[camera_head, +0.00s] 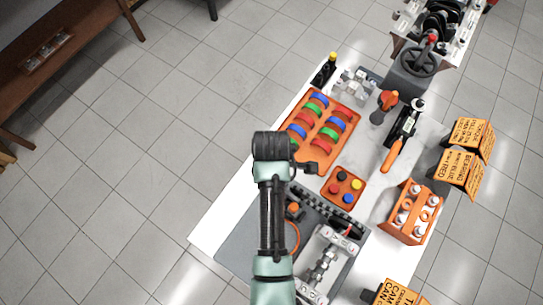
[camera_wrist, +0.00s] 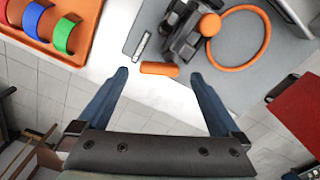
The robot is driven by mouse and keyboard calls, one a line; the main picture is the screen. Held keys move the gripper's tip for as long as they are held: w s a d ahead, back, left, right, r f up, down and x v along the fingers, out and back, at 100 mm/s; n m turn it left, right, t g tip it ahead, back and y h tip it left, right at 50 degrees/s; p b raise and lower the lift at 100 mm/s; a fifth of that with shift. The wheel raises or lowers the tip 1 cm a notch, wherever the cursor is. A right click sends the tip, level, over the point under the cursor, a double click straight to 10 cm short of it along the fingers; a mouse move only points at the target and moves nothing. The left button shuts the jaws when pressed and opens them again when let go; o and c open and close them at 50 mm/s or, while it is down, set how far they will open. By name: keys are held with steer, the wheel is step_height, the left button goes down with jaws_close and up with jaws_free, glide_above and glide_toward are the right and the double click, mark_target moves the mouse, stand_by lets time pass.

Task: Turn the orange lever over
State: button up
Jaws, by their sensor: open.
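A short orange bar (camera_wrist: 158,69) that looks like a lever grip lies beside a thin metal rod in the wrist view. A black block (camera_wrist: 185,38) with an orange knob (camera_wrist: 210,24) is just beyond it. My gripper (camera_wrist: 159,75) is open, with one finger on each side of the orange bar and nothing held. I cannot tell how far above the bar the fingertips are. In the head view my arm hides this spot; part of the block's orange knob (camera_head: 293,208) shows beside it. Another orange handle (camera_head: 391,156) is on a black clamp (camera_head: 404,120) farther right.
An orange tray (camera_head: 327,150) of coloured rings is close by, left in the wrist view. An orange ring (camera_wrist: 267,36) lies beside the block. A button box (camera_head: 343,188), an orange rack (camera_head: 413,227) and a handwheel (camera_head: 413,62) stand around.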

steer(key=shift+f, duration=1.05)
steer(key=c, duration=1.4)
